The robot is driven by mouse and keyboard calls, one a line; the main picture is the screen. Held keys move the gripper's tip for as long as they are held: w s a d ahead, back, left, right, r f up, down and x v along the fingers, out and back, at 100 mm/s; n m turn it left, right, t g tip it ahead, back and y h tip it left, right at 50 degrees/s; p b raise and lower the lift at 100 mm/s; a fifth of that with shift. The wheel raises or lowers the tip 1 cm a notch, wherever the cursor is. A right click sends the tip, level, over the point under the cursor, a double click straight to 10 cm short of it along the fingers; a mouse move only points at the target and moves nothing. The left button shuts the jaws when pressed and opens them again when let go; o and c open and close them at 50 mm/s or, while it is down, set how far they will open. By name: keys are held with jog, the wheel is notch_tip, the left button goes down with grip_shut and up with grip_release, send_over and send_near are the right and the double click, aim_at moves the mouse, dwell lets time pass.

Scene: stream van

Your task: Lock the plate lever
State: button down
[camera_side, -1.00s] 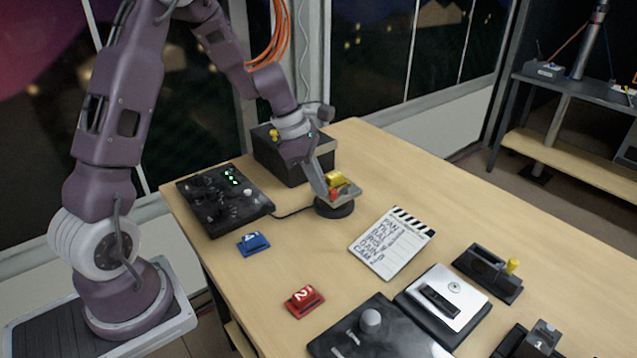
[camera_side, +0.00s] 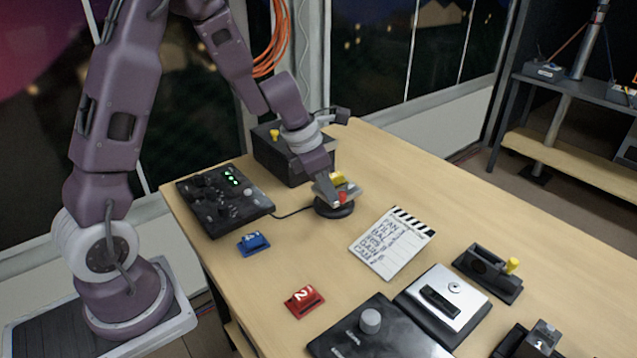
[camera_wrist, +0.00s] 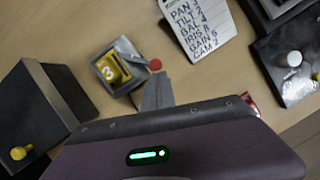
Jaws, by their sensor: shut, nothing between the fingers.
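The plate mount (camera_side: 334,208) stands on a round black base on the table in the side view. It also shows in the wrist view (camera_wrist: 108,66), with a yellow plate (camera_wrist: 112,70) marked 3 seated in its grey frame. The lever's red knob (camera_wrist: 155,65) sits at the right side of the mount, and it shows in the side view (camera_side: 343,197). My gripper (camera_wrist: 157,84) is shut and empty, its fingertips close by the knob. I cannot tell whether they touch it. Part of the mount is hidden behind my gripper in the side view.
A black box (camera_side: 285,158) with a yellow knob stands behind the mount. A control panel (camera_side: 222,200) lies left. A clapperboard (camera_side: 390,245), blue plate 4 (camera_side: 253,243) and red plate 2 (camera_side: 303,301) lie nearer. Bare table surrounds the mount's front.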

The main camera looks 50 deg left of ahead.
jog(key=w+d+n, duration=0.1)
jog(key=n, duration=0.1)
jog(key=w+d+n+y, duration=0.1)
jog(key=d+n, duration=0.1)
jog(key=shift+w+d+y, duration=0.3)
jog(key=shift+a, duration=0.1)
jog(key=shift+w+a, duration=0.1)
jog(key=shift+a, duration=0.6)
jog(key=v, duration=0.7)
